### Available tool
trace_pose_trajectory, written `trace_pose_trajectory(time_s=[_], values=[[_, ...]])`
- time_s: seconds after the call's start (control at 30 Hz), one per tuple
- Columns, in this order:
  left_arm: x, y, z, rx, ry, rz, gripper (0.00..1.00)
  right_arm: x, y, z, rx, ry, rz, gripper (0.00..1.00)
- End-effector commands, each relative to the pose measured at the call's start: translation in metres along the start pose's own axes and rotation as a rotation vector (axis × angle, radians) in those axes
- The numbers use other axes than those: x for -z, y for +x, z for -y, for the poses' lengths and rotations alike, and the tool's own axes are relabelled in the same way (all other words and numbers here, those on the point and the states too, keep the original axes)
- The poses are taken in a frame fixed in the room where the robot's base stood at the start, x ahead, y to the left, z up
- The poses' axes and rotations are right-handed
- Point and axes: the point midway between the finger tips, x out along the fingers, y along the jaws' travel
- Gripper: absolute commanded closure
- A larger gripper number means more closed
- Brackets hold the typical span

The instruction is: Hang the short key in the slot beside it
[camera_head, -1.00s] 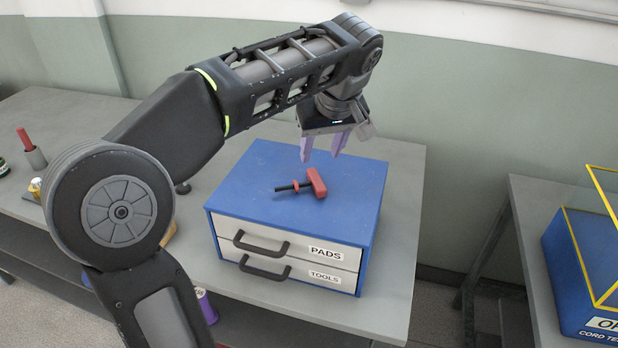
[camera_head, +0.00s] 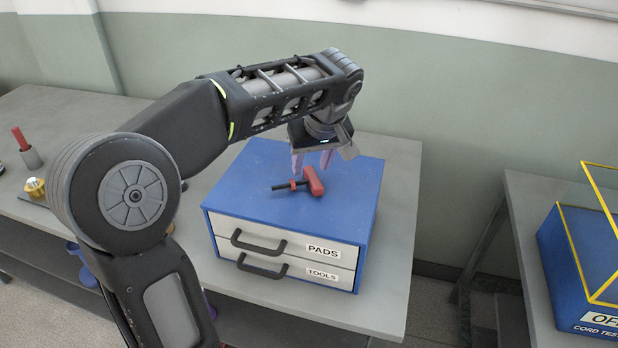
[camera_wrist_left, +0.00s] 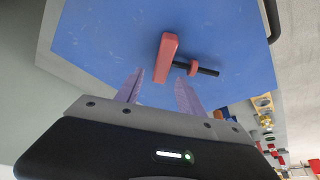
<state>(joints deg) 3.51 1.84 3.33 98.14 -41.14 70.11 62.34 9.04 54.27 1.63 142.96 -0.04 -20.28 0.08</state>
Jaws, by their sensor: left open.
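The short key (camera_head: 314,181), with a red bar handle, a red collar and a black shaft, lies on the blue top of the drawer cabinet (camera_head: 240,192). In the left wrist view the key (camera_wrist_left: 167,58) lies just beyond the fingertips, its shaft pointing right. My left gripper (camera_head: 312,164) is open and empty, with purple fingers above and just behind the key. In the left wrist view the left gripper (camera_wrist_left: 160,80) has its fingers apart, with the handle's near end in line with the gap. I cannot make out a slot beside the key. My right gripper is not in view.
The cabinet has two drawers labelled PADS (camera_head: 323,251) and TOOLS, with black handles, on a grey table (camera_head: 390,240). A grey holder with a red-handled item (camera_head: 30,152) stands at the far left. A blue yellow-framed box (camera_head: 575,270) stands right.

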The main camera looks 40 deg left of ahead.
Motion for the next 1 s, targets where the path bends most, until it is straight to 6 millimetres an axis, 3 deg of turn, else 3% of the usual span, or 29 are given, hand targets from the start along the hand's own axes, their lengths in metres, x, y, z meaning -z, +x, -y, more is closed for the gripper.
trace_pose_trajectory(time_s=[0.17, 0.73, 1.0], values=[[-0.0001, 0.0157, 0.0004, 0.001, -0.001, 0.001, 0.55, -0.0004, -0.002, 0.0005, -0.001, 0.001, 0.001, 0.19], [-0.0003, 0.0159, -0.0001, -0.001, -0.001, 0.0, 0.55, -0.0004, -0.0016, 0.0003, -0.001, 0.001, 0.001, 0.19], [-0.0003, 0.0159, -0.0001, -0.001, -0.001, 0.0, 0.76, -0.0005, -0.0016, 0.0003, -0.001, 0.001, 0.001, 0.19]])
